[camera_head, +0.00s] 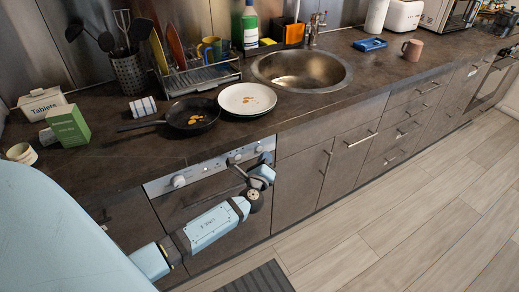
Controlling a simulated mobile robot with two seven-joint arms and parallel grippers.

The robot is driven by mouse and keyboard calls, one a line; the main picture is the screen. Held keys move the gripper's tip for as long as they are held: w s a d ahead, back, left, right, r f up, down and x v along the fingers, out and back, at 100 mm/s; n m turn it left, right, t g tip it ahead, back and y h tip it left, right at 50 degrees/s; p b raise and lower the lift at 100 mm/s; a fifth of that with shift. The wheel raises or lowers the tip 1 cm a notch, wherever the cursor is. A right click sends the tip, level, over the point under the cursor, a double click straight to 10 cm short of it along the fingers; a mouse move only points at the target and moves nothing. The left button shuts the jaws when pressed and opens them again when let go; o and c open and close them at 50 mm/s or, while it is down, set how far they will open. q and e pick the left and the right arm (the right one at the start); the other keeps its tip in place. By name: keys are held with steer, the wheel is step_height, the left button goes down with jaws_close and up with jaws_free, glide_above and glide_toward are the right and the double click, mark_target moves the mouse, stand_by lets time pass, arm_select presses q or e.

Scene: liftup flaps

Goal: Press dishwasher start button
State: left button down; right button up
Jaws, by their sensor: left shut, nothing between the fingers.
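The dishwasher (195,203) is built in under the counter, with a dark front and a silver control panel (205,172) along its top. The panel has a round knob at its left end and small controls toward its right end. I cannot tell which one is the start button. My left gripper (233,162) is shut and empty, pointing at the right half of the panel. It covers part of the panel, and I cannot tell whether it touches. My right gripper is not in view.
Above, the counter holds a black pan (191,115), a white plate (247,99), a dish rack (199,78) and a green box (69,126). A sink (301,70) lies to the right. Drawers and cupboards (345,150) continue right. The wooden floor (400,220) is clear, except for a dark mat (258,279).

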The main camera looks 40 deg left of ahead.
arm_select(q)
steer(key=shift+s+d, duration=0.3)
steer(key=shift+d, duration=0.45)
steer(key=shift+s+d, duration=0.35)
steer(key=shift+d, duration=0.4)
steer(key=shift+s+d, duration=0.3)
steer(key=shift+d, duration=0.45)
